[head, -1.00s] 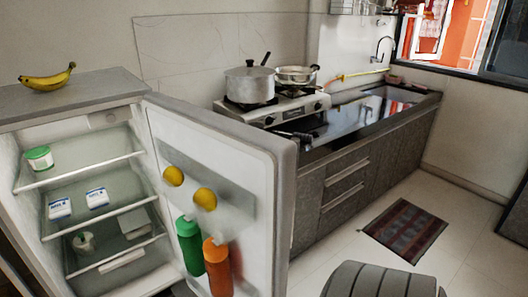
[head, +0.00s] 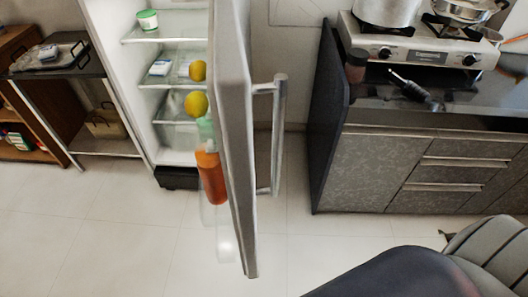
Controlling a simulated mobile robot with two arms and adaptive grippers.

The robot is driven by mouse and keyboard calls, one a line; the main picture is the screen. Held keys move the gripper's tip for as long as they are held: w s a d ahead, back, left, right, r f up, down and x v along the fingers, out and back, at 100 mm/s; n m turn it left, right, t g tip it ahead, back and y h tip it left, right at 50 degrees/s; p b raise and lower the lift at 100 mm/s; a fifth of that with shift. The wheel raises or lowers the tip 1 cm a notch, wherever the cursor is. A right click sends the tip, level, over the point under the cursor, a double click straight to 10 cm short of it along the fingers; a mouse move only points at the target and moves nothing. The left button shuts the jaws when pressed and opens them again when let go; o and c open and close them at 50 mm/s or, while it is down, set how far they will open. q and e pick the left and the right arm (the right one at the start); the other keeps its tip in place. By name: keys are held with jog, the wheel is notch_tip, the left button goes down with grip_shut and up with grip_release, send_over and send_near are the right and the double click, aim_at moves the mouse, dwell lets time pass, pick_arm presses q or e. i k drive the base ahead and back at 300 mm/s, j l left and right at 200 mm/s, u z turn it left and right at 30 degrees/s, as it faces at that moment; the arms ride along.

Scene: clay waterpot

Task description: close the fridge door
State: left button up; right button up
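The fridge door (head: 236,130) stands open and is seen nearly edge-on in the middle of the head view. Its vertical metal handle (head: 277,135) sticks out on the right side, with nothing on it. The fridge (head: 172,103) is behind and to the left, its lit shelves exposed. A pale green bottle top and clear containers are partly visible there. Neither gripper is in view.
A stove (head: 420,48) with pots sits on the grey counter cabinet (head: 415,170) at right. A dark table (head: 60,68) and brown shelf stand at left. Pale floor (head: 110,235) in front is clear. A dark rounded shape and grey ribbed shape fill the lower right.

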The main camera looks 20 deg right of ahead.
aim_at(230, 90)
jog(key=i+l, duration=0.15)
jog(key=l, duration=0.25)
jog(key=i+l, duration=0.15)
jog(key=l, duration=0.25)
jog(key=i+l+u, duration=0.1)
jog(key=l, duration=0.3)
jog(key=i, duration=0.05)
